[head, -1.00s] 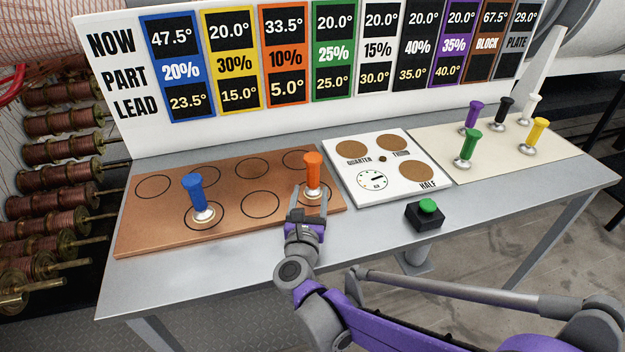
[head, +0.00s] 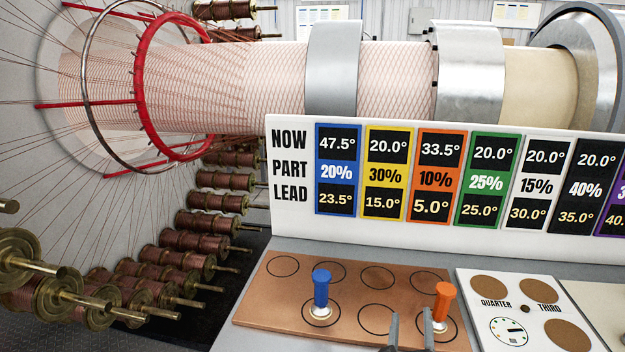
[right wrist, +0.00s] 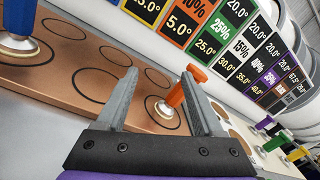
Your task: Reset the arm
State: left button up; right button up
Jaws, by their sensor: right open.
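My right gripper (head: 412,332) is at the bottom of the head view, open, with its two grey fingers upright at the front right of the copper-brown board (head: 262,312). The orange-handled peg (head: 444,302) stands upright on the board, close to the right-hand finger. In the right wrist view the open fingers (right wrist: 160,92) are empty, and the orange peg (right wrist: 176,96) shows beyond them, near the right fingertip. I cannot tell whether they touch. The blue-handled peg (head: 321,290) stands upright in a ring on the board, left of the gripper. My left gripper is out of view.
A sign panel (head: 290,222) with coloured columns stands behind the board. A white dial plate (head: 480,322) lies to the right. Copper wire spools (head: 185,262) and a large red ring (head: 142,80) are at the left. More coloured pegs (right wrist: 274,143) show in the right wrist view.

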jog(key=s+a+n+g+y+p, duration=0.3)
jog(key=s+a+n+y+p, duration=0.4)
jog(key=n, duration=1.3)
jog(key=s+f+n+g+p, duration=0.1)
jog(key=s+f+n+g, duration=0.1)
jog(key=s+n+g, duration=0.2)
jog(key=s+d+f+n+g, duration=0.1)
jog(key=s+f+n+g, duration=0.2)
jog(key=s+n, duration=0.6)
jog(key=shift+s+d+f+g+h+p, duration=0.2)
jog(key=shift+f+g+h+p, duration=0.1)
jog(key=shift+f+g+p, duration=0.15)
jog(key=shift+r, duration=0.1)
